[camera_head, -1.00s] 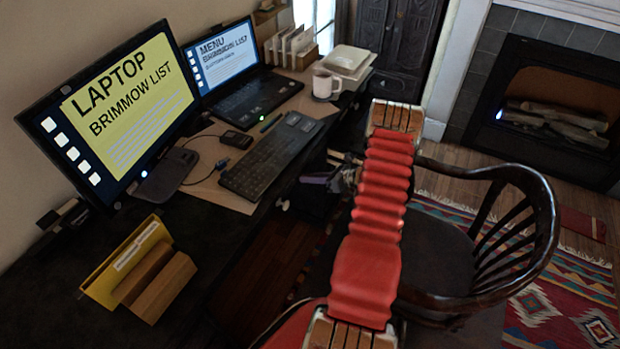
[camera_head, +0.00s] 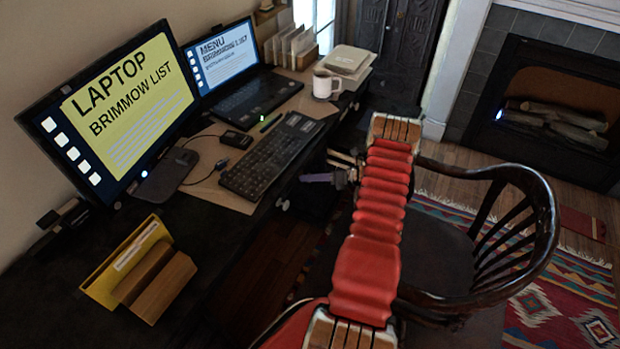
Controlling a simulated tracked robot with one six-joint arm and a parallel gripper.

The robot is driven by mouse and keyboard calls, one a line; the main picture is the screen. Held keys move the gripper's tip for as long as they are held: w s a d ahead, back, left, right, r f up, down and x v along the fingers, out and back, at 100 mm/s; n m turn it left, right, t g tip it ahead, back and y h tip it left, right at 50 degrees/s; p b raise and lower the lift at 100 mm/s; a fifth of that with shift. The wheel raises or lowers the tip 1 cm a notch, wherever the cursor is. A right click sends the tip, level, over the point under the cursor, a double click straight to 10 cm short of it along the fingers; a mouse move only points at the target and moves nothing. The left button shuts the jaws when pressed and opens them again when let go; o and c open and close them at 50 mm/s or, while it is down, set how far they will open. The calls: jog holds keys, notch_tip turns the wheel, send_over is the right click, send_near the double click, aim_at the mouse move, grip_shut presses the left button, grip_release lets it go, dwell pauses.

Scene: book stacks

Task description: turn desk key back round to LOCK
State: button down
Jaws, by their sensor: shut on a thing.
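My gripper (camera_head: 340,168) is at the front edge of the dark desk (camera_head: 225,240), just left of my red arm and below the keyboard's right end. It is small and dark here, with pale finger-like parts. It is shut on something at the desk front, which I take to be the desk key. The key itself is too small and hidden to make out, and so is any LOCK marking. A purple piece (camera_head: 316,178) sticks out to the left beside my gripper; I cannot tell what it is.
A keyboard (camera_head: 270,155), monitor (camera_head: 125,110), laptop (camera_head: 245,100), mug (camera_head: 324,85) and yellow folder holder (camera_head: 125,262) stand on the desk. A wooden chair (camera_head: 535,210) is close at the right of my arm. A patterned rug (camera_head: 570,310) lies beyond.

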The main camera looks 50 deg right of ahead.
jog(key=shift+d, duration=0.2)
jog(key=c, duration=1.9)
grip_release()
jog(key=shift+a, duration=0.1)
jog(key=v, duration=1.3)
jog(key=shift+s+r, duration=0.1)
jog(key=shift+s, duration=0.3)
